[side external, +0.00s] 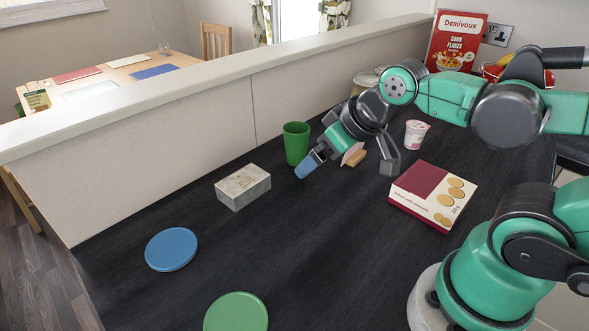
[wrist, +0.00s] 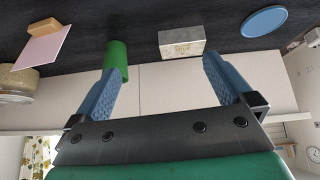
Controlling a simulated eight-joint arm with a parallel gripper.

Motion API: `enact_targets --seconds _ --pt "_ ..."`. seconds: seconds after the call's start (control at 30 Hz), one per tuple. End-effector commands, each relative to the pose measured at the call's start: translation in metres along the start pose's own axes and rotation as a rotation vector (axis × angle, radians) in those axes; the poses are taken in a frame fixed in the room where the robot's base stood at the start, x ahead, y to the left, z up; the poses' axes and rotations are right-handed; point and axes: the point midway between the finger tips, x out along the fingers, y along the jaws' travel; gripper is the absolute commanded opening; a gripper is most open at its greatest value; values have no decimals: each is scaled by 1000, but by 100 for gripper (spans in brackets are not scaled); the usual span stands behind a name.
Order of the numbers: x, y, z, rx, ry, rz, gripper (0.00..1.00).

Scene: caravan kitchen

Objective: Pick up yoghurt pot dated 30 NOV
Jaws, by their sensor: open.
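A small white and pink yoghurt pot (side external: 416,135) stands upright on the dark worktop in the side view, behind the biscuit box. Its date is too small to read. It does not show in the wrist view. My gripper (side external: 348,164) is to the left of the pot, over the worktop near the green cup. In the wrist view my gripper's two blue fingers (wrist: 161,68) are wide apart with nothing held between them.
A green cup (side external: 296,143), grey box (side external: 243,187), pink card in a wooden block (side external: 353,156) and biscuit box (side external: 433,195) surround the gripper. Blue (side external: 171,249) and green (side external: 236,313) discs lie nearer. A low partition (side external: 190,150) runs behind; the front middle worktop is clear.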

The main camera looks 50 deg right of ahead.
Motion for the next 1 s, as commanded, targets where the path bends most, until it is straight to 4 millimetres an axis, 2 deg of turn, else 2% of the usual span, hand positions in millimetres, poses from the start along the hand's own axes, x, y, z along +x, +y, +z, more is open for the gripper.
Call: enact_targets --seconds 0.07,0.17,0.3,0.4,0.57,0.6,0.7,0.83,1.0 --pt "2 16 -8 -74 -19 59 100" --pt "8 51 -21 -248 -83 180 100" --pt "17 120 -35 -550 -268 366 100" --pt "24 171 -38 -753 -450 463 100" --pt "30 253 -26 -1038 -814 532 100" --pt "31 271 -20 -1097 -912 529 100" --pt "32 310 -4 -1217 -1141 494 100" --pt "31 343 17 -1312 -1364 420 100" --pt "32 359 31 -1358 -1494 357 100"
